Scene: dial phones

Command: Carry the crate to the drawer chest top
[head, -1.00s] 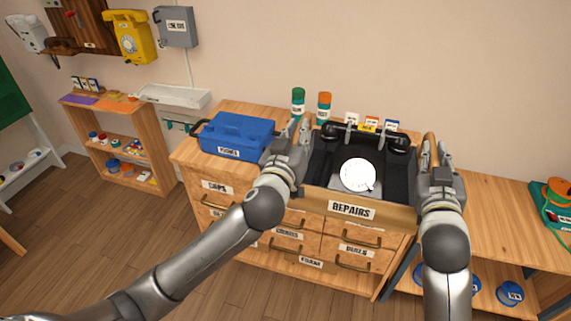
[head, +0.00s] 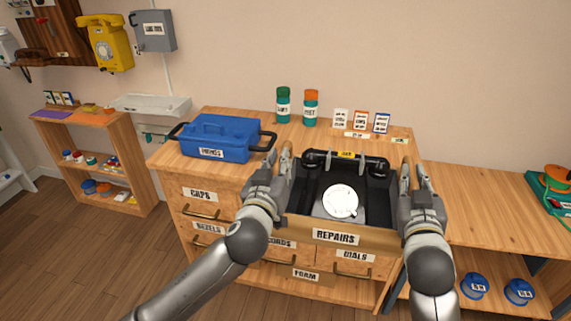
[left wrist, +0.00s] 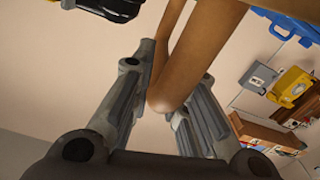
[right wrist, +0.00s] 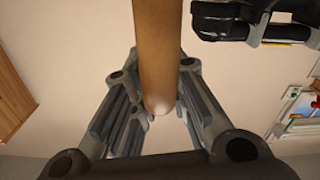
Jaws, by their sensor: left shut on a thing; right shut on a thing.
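The crate (head: 374,238) is a wooden box labelled REPAIRS with a black inside. It holds a black dial phone with a white dial (head: 340,201) and a handset across the back. My left gripper (head: 279,165) is at the crate's left side, shut on a brown wooden handle (left wrist: 182,62). My right gripper (head: 420,183) is at its right side, shut on the other wooden handle (right wrist: 156,50). The drawer chest top (head: 325,140) is light wood; the crate is in front of its right part and hides some of it. Whether they touch I cannot tell.
A blue toolbox (head: 222,138) stands on the chest top's left. A lower wooden bench (head: 480,205) is at the right. Bare chest top shows between toolbox, bottles and crate.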

